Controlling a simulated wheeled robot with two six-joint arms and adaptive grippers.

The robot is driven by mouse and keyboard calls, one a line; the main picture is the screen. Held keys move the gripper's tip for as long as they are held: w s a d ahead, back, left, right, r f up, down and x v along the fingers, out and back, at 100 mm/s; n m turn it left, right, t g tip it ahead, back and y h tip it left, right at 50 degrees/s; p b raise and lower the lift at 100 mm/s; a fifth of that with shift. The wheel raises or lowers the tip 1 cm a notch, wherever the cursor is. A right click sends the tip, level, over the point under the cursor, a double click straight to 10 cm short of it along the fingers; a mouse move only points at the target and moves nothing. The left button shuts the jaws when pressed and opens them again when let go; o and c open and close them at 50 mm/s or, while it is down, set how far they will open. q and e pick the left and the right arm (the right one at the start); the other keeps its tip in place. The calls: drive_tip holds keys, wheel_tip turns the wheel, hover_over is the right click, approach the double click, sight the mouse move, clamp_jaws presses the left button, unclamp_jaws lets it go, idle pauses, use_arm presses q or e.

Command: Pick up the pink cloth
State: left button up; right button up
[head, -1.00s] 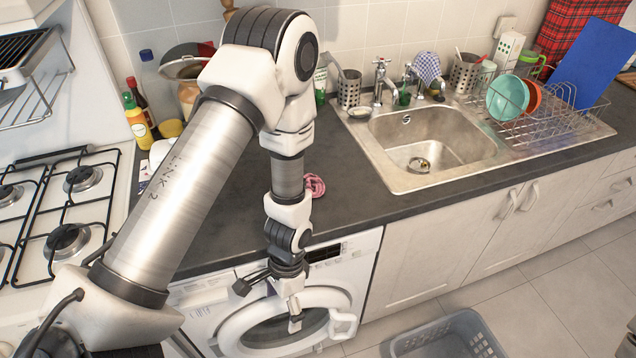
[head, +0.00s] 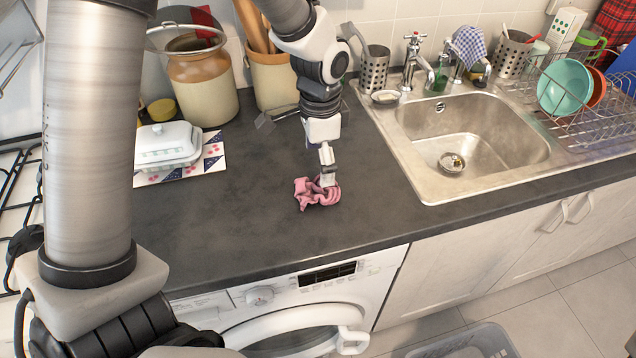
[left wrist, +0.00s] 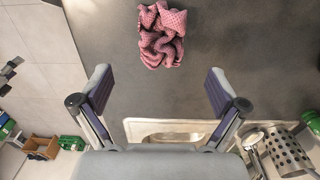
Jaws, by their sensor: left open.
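The pink cloth (head: 316,193) lies crumpled on the dark counter (head: 240,215), above the washer and left of the sink. It also shows in the left wrist view (left wrist: 162,35), at the top centre, beyond the fingertips. My left gripper (head: 327,168) is over the counter at the cloth, and in the head view one finger overlaps the cloth's right part. In the left wrist view its two fingers (left wrist: 158,90) are wide apart with nothing between them. Whether a finger touches the cloth, I cannot tell. My right gripper is not in view.
The steel sink (head: 400,150) is to the right, with a dish rack (head: 565,120) beyond it. A white butter dish (head: 167,145), a brown crock (head: 203,85) and a utensil pot (head: 272,82) stand at the left back. A washer (head: 290,300) is below. The counter left of the cloth is clear.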

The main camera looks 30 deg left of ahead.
sight(316, 186)
use_arm(q)
drive_tip(key=shift+s+d+f, duration=0.1)
drive_tip(key=shift+s+f, duration=0.1)
drive_tip(key=shift+f, duration=0.5)
drive_tip(key=f, duration=0.6)
drive_tip(key=shift+a+f+p, duration=0.2)
drive_tip(key=shift+a+p, duration=0.15)
drive_tip(key=shift+p, duration=0.05)
drive_tip(key=shift+s+d+r, duration=0.1)
drive_tip(key=shift+r, duration=0.05)
drive_tip(key=shift+c, duration=1.3)
drive_tip(key=c, duration=0.6)
drive_tip(key=shift+c, duration=0.2)
wheel_tip(316, 186, up, 10)
drive_tip(key=shift+f, duration=0.1)
